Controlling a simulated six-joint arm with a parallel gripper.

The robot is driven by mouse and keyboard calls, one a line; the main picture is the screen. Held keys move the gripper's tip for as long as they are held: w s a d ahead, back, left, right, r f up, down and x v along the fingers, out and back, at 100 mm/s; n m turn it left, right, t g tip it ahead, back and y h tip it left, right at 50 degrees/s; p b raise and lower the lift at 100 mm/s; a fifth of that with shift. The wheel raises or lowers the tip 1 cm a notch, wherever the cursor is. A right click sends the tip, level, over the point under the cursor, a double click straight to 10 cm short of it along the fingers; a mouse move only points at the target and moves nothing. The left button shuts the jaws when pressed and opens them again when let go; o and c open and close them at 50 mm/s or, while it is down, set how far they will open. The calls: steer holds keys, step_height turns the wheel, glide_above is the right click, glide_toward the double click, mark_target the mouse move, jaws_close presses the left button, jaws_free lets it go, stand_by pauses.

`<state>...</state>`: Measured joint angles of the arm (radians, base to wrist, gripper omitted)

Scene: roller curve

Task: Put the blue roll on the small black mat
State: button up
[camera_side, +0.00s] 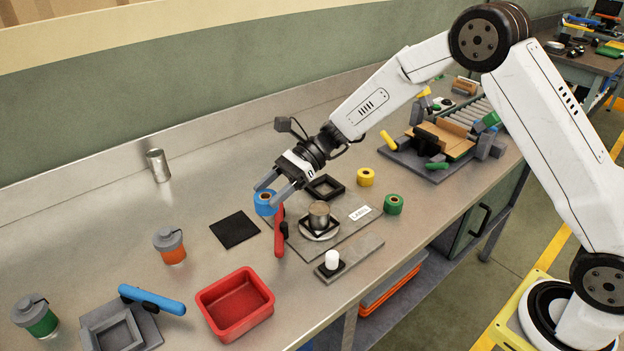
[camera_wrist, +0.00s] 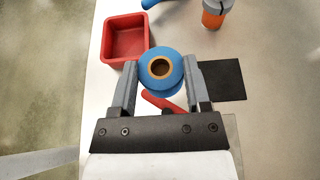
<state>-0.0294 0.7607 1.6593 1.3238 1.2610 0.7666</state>
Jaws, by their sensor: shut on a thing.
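The blue roll (camera_side: 264,203) is between the fingers of my gripper (camera_side: 270,190), which is shut on it. In the wrist view the blue roll (camera_wrist: 161,71) shows its round end and brown core, with a finger of my gripper (camera_wrist: 160,85) on each side. The small black mat (camera_side: 235,229) lies flat and bare on the table, left of the roll in the side view. In the wrist view the mat (camera_wrist: 224,80) is just right of the right finger. The roll is beside the mat in both views; its height above the table is hard to tell.
Yellow (camera_side: 365,177) and green (camera_side: 393,204) rolls sit to the right.

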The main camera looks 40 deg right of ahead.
steer(key=w+a+f, duration=0.2)
steer(key=w+f, duration=0.1)
steer(key=w, duration=0.3)
glide_above(240, 225)
steer(key=f, duration=0.5)
steer(key=shift+s, duration=0.3)
steer(key=shift+f, duration=0.15)
steer(key=shift+w, duration=0.1)
steer(key=shift+w+f, duration=0.1)
steer(key=shift+f, duration=1.6)
steer(key=shift+f, duration=0.15)
steer(key=o, duration=1.2)
steer(key=shift+o, duration=0.2)
